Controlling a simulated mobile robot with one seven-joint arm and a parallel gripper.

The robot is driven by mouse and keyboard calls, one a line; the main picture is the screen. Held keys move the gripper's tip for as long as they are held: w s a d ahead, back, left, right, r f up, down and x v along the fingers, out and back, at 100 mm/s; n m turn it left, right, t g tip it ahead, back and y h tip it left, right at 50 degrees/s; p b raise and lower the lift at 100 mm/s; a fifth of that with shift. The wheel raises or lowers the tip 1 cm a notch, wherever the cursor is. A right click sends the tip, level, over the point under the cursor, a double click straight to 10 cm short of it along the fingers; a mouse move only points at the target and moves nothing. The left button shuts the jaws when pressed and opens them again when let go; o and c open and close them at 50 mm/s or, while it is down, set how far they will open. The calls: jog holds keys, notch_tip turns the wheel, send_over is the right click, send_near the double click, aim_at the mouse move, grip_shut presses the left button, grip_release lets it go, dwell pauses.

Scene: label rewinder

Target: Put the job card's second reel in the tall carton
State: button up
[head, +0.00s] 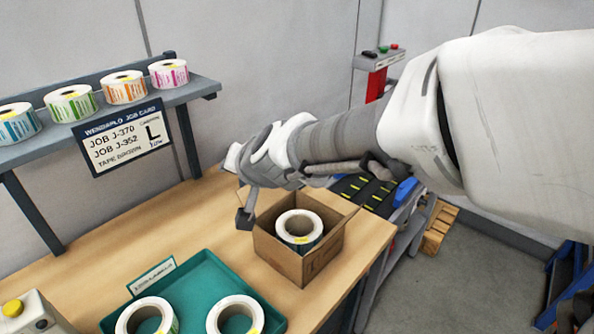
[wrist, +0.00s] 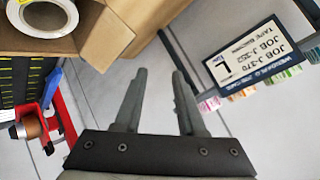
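The job card (head: 122,137) hangs at the shelf's front edge and reads JOB J-370, then JOB J-352, TAPE BROWN and a large L. It shows upside down in the wrist view (wrist: 253,57). An open brown carton (head: 275,254) stands on the bench with one white reel (head: 313,222) inside. The carton also shows in the wrist view (wrist: 107,35). Two white reels, a left one (head: 133,314) and a right one (head: 219,313), lie in the green tray. My gripper (wrist: 158,85) is open and empty; in the head view (head: 243,190) it is beside the carton's far left side.
Several reels with coloured labels stand on the grey shelf (head: 60,133). The green tray (head: 205,268) is at the bench front, near a yellow button box (head: 30,312). The bench left of the carton is bare.

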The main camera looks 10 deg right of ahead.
jog(key=s+d+n+g+h, duration=0.1)
jog(key=s+d+n+g, duration=0.1)
jog(key=s+d, duration=0.4)
jog(key=s+d+n+g+h, duration=0.2)
jog(key=s+d, duration=0.5)
jog(key=s, duration=0.7)
jog(key=shift+s+d+f+g+h, duration=0.15)
jog(key=shift+d+f+g+h, duration=0.1)
jog(key=shift+d+g+h, duration=0.05)
